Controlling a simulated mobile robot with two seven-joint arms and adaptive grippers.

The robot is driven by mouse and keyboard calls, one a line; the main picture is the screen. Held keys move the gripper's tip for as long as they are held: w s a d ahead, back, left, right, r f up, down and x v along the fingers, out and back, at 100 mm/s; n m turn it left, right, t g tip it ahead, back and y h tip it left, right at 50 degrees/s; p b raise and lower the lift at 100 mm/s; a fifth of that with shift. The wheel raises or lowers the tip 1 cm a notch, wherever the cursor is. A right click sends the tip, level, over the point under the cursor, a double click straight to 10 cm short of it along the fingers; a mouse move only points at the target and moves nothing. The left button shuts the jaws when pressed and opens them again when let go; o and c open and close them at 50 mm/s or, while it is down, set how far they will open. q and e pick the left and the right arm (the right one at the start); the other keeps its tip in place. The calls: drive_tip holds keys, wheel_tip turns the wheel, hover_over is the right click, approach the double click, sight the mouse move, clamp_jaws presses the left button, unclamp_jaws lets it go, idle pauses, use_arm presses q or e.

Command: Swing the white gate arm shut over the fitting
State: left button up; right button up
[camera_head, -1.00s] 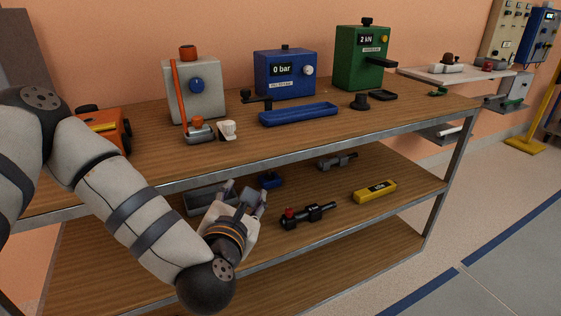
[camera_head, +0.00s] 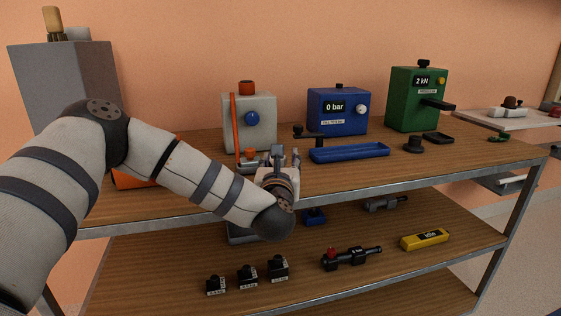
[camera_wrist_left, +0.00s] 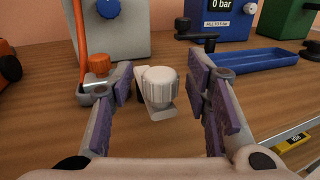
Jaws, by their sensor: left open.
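A white piece with a ribbed round cap (camera_wrist_left: 160,86) stands on the top shelf in the left wrist view. It may be the gate arm; I cannot see a hinge. Left of it is a small grey fitting with an orange cap (camera_wrist_left: 97,64), below an orange tube; it also shows in the head view (camera_head: 248,155). My left gripper (camera_head: 280,152) is at the top shelf's front edge and hides the white piece in the head view. In the wrist view its fingers (camera_wrist_left: 163,72) are open, one on each side of the white piece, with no clear contact.
A grey box with a blue knob (camera_head: 263,108) stands behind the fitting. A blue box (camera_head: 325,122) and blue tray (camera_head: 349,153) are to the right, then a green box (camera_head: 402,105). A black lever (camera_wrist_left: 196,37) stands close beyond the right finger. Lower shelves hold small parts.

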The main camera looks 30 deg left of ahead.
use_arm(q)
clamp_jaws()
